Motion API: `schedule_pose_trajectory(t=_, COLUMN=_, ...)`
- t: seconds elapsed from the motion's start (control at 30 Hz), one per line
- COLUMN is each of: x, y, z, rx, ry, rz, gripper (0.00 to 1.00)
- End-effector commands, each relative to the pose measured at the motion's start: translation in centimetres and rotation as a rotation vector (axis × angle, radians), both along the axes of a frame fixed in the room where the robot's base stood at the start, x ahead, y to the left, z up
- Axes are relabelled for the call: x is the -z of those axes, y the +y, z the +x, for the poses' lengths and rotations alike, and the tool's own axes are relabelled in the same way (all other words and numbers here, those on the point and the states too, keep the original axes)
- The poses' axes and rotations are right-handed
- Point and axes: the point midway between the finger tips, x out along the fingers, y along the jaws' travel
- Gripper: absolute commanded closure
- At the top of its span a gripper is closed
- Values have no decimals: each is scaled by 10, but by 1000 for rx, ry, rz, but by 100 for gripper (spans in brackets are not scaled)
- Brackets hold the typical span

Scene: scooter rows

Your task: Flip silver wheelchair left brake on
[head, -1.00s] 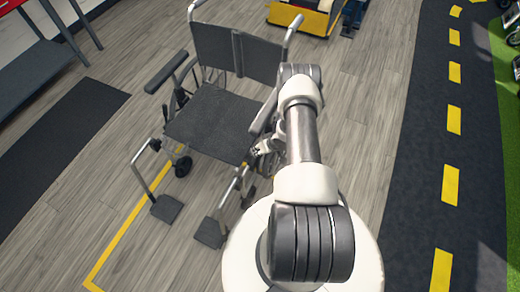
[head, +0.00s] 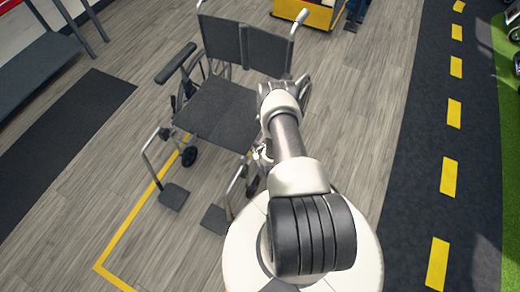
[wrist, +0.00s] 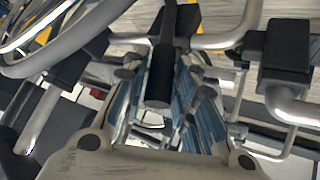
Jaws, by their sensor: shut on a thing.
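The silver wheelchair (head: 217,108) has a black seat and back and stands on the wood floor, its front toward me. My arm reaches over its right side in the head view and hides the armrest and most of the wheel there. My gripper (wrist: 170,66) shows in the wrist view, its two bluish fingers on either side of a black-gripped lever (wrist: 159,80), which looks like the brake lever. It is shut on this lever. The exact contact is hard to make out. In the head view the fingers are mostly hidden behind my arm.
Silver tubes with black clamps (wrist: 286,55) and a wheel rim (wrist: 62,40) crowd close around my gripper. The footrests (head: 173,196) stick out toward me. A grey bench (head: 45,72) stands at left. The floor right of the wheelchair is clear.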

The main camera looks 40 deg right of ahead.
Motion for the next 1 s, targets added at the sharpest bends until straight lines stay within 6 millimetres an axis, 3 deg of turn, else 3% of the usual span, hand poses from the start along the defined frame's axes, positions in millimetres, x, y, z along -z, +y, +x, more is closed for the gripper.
schedule_pose_trajectory(t=0.53, x=0, y=-3, z=2, rx=4, ry=-14, rz=-27, gripper=100)
schedule_pose_trajectory(t=0.57, x=0, y=-3, z=2, rx=4, ry=-14, rz=-27, gripper=73)
schedule_pose_trajectory(t=0.83, x=0, y=-2, z=1, rx=2, ry=-13, rz=-25, gripper=55)
schedule_pose_trajectory(t=1.0, x=0, y=-2, z=1, rx=2, ry=-12, rz=-24, gripper=54)
